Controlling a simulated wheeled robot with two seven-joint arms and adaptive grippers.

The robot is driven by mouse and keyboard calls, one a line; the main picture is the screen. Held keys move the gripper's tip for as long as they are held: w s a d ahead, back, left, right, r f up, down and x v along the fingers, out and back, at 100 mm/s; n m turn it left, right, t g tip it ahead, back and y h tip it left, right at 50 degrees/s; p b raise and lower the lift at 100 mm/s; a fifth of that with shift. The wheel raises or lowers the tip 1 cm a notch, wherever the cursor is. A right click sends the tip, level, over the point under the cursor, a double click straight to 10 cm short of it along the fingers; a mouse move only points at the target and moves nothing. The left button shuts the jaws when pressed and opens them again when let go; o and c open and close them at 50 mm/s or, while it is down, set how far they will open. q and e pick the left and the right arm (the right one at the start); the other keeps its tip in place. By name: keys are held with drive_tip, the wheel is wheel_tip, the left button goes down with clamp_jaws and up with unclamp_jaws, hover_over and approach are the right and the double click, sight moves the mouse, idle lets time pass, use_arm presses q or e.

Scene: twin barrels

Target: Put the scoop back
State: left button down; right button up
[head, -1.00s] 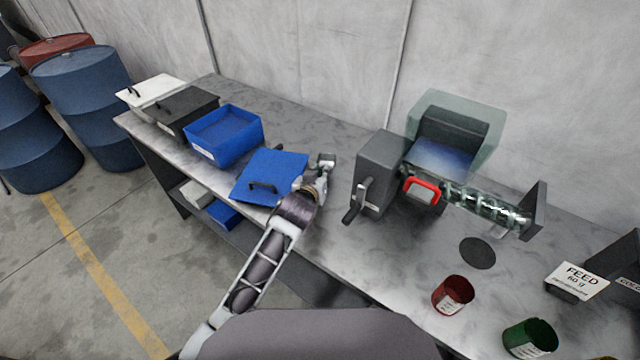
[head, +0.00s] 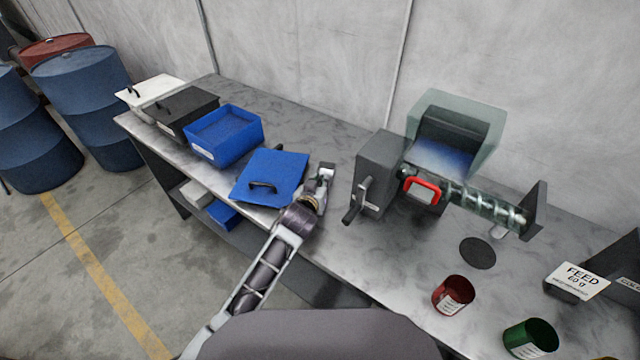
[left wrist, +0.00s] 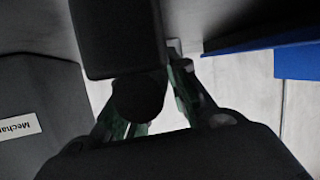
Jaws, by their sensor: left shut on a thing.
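My left gripper (head: 325,174) is over the bench, between the blue lid and the grey crank box. In the left wrist view, the gripper (left wrist: 150,108) is shut on a dark piece with a rounded end and a blocky body (left wrist: 118,38), which looks like the scoop. Its far part is cut off by the frame. In the head view the held scoop is small and cannot be told clearly from the gripper. The open blue bin (head: 224,137) stands to the left, with its blue lid (head: 283,170) lying in front of it. My right gripper is not in view.
The grey crank box (head: 381,165) joins the feeder with its clear hopper (head: 478,117) and screw tube. A red cup (head: 453,295), green cup (head: 530,340) and FEED card (head: 577,281) are at right. Grey (head: 184,106) and white (head: 150,90) bins stand far left.

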sight(319, 185)
use_arm(q)
drive_tip(key=c, duration=1.4)
unclamp_jaws()
drive_tip(key=shift+o, duration=0.2)
drive_tip(key=shift+r, duration=0.1)
drive_tip(key=shift+s, duration=0.3)
drive_tip(key=shift+v, duration=1.4)
drive_tip(key=v, duration=0.7)
drive_tip(key=shift+v, duration=0.8)
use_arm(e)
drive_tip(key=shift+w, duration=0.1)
